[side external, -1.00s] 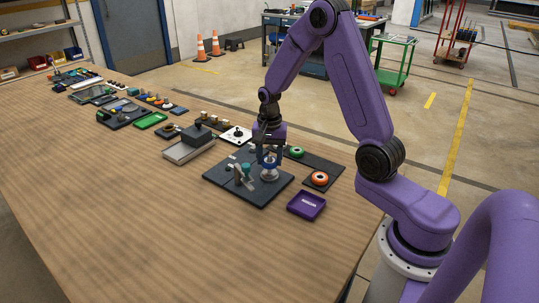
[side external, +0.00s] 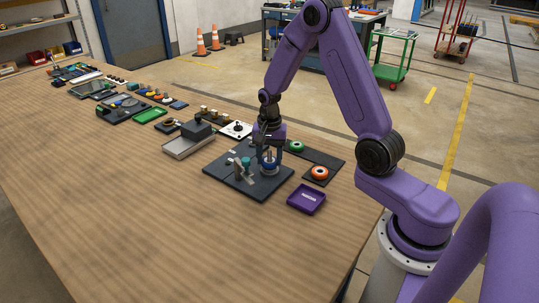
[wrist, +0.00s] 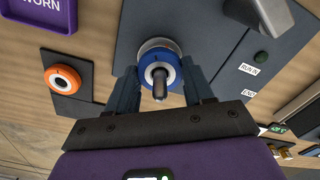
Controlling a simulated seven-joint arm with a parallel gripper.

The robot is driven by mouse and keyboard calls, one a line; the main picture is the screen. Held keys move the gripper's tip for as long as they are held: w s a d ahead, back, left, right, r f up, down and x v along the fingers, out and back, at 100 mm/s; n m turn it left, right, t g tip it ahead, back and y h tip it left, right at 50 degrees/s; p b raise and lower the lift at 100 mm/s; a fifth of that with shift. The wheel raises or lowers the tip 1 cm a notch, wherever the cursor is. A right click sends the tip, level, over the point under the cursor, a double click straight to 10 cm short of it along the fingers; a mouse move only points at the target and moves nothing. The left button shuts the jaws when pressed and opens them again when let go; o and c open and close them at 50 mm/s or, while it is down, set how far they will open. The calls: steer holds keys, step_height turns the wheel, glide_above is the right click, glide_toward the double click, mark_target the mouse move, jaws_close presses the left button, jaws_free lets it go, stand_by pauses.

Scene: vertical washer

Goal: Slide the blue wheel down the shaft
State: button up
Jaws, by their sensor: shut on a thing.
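The blue wheel (wrist: 160,68) has a pale hub and is around an upright metal shaft (wrist: 160,88), whose dark tip stands out through the wheel's hole in the wrist view. My gripper (wrist: 160,80) has one finger on each side of the wheel and is shut on it. A silver round part (wrist: 157,45) shows just behind the wheel. In the side external view the blue wheel (side external: 269,167) is low over the dark base plate (side external: 243,189), below my gripper (side external: 268,150). The gap beneath the wheel is too small to judge.
A grey bracket with a teal part (side external: 243,170) stands left of the shaft on the plate. An orange ring (side external: 319,173) and a green ring (side external: 296,146) lie to the right. A purple tray (side external: 306,199) is in front. The near table is clear.

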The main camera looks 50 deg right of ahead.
steer(key=shift+f, duration=0.15)
steer(key=o, duration=1.5)
steer(key=shift+c, duration=0.2)
steer(key=shift+r, duration=4.5)
